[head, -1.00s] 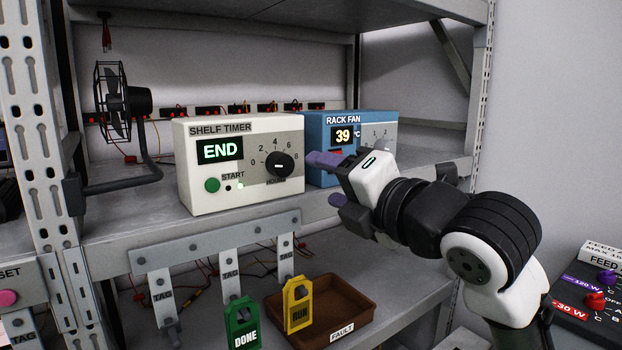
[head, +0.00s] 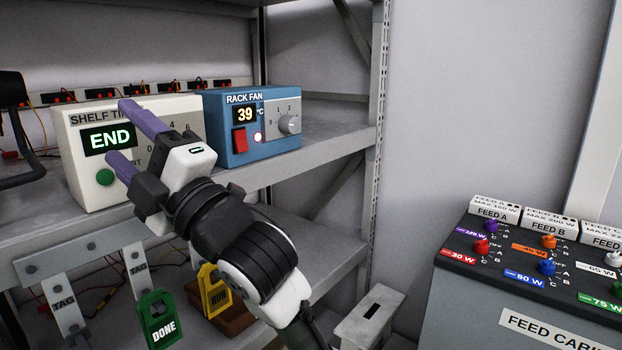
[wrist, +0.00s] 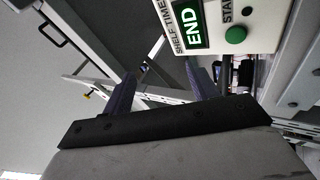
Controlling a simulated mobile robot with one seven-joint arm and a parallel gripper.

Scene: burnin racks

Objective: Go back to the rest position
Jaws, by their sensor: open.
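My gripper (head: 133,142) is open, with its two purple fingers apart and nothing between them. In the head view it stands in front of the cream shelf timer (head: 70,147), covering part of its face and dial. The timer display reads END and its green button shows. The wrist view also shows the timer (wrist: 258,14) at the top right, with the purple fingers (wrist: 160,92) below and left of it. I cannot tell whether a finger touches the timer.
The blue rack fan box (head: 225,150) reads 39 on the same shelf. A green DONE tag (head: 158,318) and a yellow RUN tag (head: 214,291) are below. The feed cabinet (head: 520,290) with coloured knobs stands right.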

